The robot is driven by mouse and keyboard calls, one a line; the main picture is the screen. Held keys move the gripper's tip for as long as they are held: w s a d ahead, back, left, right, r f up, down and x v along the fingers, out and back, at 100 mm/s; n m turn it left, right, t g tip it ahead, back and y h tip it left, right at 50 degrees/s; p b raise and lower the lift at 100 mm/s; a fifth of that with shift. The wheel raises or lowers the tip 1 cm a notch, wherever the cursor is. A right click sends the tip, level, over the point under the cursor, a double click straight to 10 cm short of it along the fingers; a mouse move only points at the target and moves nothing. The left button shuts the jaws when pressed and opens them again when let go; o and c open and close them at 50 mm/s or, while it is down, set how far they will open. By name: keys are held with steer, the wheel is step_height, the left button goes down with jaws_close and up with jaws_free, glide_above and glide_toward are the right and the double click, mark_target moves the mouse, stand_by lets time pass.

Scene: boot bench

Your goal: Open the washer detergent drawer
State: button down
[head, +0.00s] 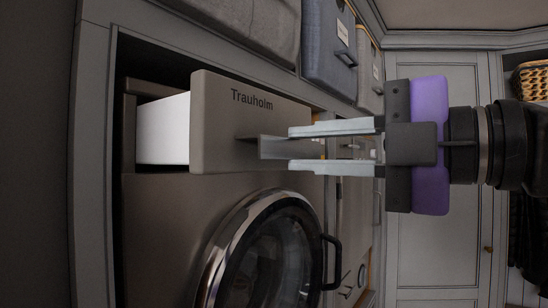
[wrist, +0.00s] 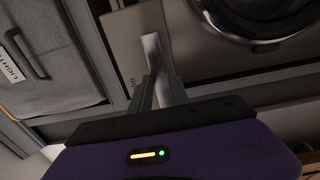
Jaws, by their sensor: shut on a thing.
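The washer detergent drawer (head: 240,118) has a grey-brown front marked "Trauholm". It stands pulled out from the washer (head: 160,225), and its white side wall (head: 164,130) shows in the head view. A flat handle (head: 275,146) sticks out from the drawer front. My gripper (head: 290,147) is shut on this handle, with one finger above it and one below. In the wrist view the fingers (wrist: 153,75) reach to the drawer front (wrist: 125,50); the grip itself is hard to make out there.
The washer's round door (head: 275,255) with its dark handle (head: 332,262) lies below the drawer. Grey fabric bins (head: 328,48) sit on the shelf above. Panelled cabinet doors (head: 440,230) stand behind my gripper at the right.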

steer(key=shift+s+d+f, duration=0.4)
steer(key=shift+s+d, duration=0.15)
steer(key=shift+s, duration=0.05)
steer(key=c, duration=1.3)
jaws_free()
steer(key=shift+r, duration=0.15)
steer(key=shift+d, duration=0.1)
steer(key=shift+s+d, duration=0.15)
steer(key=shift+d, duration=0.15)
steer(key=b+v, duration=0.2)
steer(key=v, duration=0.5)
